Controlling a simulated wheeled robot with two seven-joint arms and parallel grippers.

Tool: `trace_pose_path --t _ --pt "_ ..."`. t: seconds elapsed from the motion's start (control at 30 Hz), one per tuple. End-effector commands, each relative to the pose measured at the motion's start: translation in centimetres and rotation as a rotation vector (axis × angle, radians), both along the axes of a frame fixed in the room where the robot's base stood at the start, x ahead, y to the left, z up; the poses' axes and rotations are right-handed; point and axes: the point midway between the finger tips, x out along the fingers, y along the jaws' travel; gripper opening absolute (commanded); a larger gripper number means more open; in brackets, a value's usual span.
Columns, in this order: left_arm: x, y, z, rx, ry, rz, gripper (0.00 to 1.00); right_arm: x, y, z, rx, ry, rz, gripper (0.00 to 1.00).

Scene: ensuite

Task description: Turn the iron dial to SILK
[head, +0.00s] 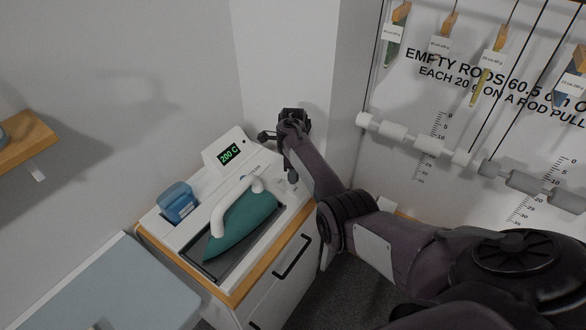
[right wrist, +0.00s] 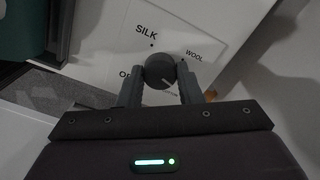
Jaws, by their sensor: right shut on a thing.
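The iron dial (right wrist: 160,66) is a dark round knob on a white panel in the right wrist view. My right gripper (right wrist: 161,76) is shut on it, one finger on each side. SILK is printed above the dial with a dot, WOOL to its right, and a partly hidden OFF to its left. A pale pointer mark shows at the dial's lower right, away from SILK. In the head view, my right gripper (head: 291,122) is at the station's back right corner, and the dial is hard to make out. The display (head: 229,154) reads 200 C.
The teal iron (head: 243,222) with a white handle rests on the station, close to my right gripper. A blue water tank (head: 177,203) stands left of it. A wall is close behind; hanging rods (head: 410,138) are at right. An ironing board (head: 85,285) is at lower left.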

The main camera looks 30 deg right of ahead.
Motion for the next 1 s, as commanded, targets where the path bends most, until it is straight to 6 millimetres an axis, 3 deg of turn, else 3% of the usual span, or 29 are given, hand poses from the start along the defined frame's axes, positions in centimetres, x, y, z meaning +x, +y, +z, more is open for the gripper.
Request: trace_pose_path --t 1.0 --pt "-0.1 0.1 2.9 0.001 0.002 0.0 0.36 0.1 -0.1 0.3 -0.001 -0.004 0.967 0.09"
